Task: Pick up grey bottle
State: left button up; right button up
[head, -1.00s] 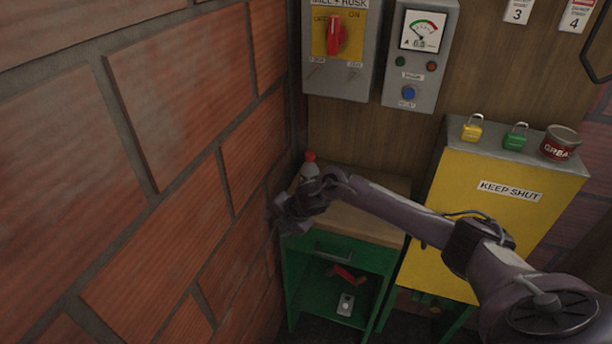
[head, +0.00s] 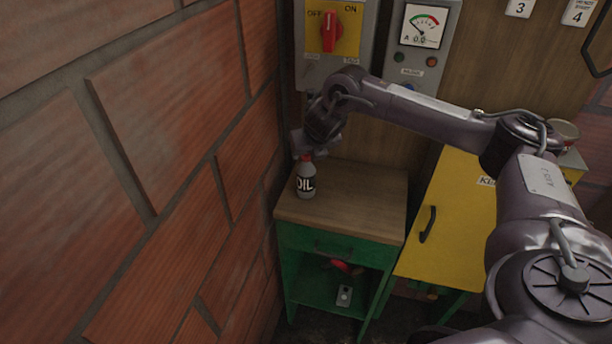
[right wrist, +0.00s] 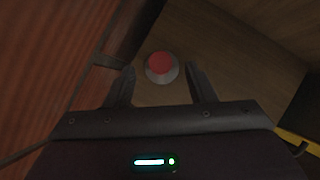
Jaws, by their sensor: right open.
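The grey bottle (head: 306,183) has a dark label reading OIL and a red cap. It stands upright on the wooden top of the green cabinet (head: 345,190), near its left side by the brick wall. My right gripper (head: 304,154) is above the bottle, close to its cap. In the right wrist view the red cap (right wrist: 160,66) shows from above, between and just beyond the two spread fingertips (right wrist: 159,78). The gripper is open and holds nothing. I cannot tell whether a finger touches the cap. My left gripper is not in view.
The brick wall (head: 180,150) is close on the left of the gripper. A switch box (head: 335,35) and a meter box (head: 425,50) hang behind the arm. A yellow cabinet (head: 455,220) stands right. The rest of the wooden top is clear.

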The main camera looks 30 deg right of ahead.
aim_at(305, 171)
jog(key=p+x, duration=0.1)
jog(key=x, duration=0.3)
jog(key=shift+w+d+r, duration=0.1)
jog(key=shift+r, duration=0.1)
grip_shut()
